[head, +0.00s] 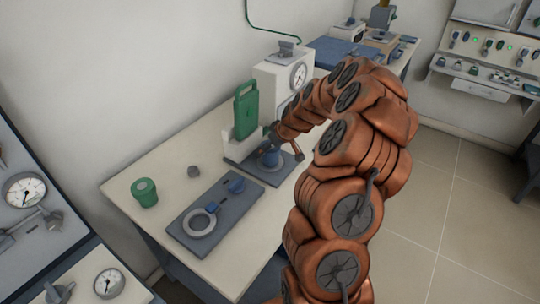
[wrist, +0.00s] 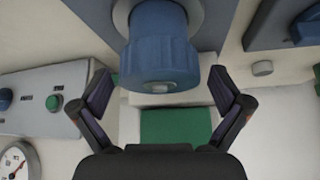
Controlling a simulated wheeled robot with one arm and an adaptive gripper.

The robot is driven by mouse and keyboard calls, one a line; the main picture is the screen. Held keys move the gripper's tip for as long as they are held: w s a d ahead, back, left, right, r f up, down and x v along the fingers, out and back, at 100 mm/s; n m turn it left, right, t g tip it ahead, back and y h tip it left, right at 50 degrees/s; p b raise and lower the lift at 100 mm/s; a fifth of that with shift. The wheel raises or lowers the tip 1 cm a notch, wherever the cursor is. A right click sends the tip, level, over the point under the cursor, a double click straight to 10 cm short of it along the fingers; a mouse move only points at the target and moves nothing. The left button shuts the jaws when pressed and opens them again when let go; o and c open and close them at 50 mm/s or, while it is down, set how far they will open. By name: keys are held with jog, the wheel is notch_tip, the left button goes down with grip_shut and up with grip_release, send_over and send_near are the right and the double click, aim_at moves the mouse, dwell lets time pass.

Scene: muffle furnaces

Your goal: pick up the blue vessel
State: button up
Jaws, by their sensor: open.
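The blue vessel (head: 270,156) stands on a dark grey base plate (head: 262,170) in front of the white apparatus on the bench. In the wrist view the blue vessel (wrist: 160,45), with a ribbed collar, is seen large at the top centre. My gripper (wrist: 160,76) is open, with one finger to each side of the vessel's near end. I cannot tell whether either finger touches it. In the head view my arm's end is right beside the vessel, and the fingers are mostly hidden.
A tall green container (head: 246,110) stands close behind the vessel. A green jar (head: 145,192), a small grey knob (head: 194,171) and a dark plate with a light ring (head: 199,222) are on the bench to the left. The white apparatus (head: 270,75) stands behind.

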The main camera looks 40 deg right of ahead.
jog(key=shift+c, duration=0.2)
jog(key=c, duration=1.5)
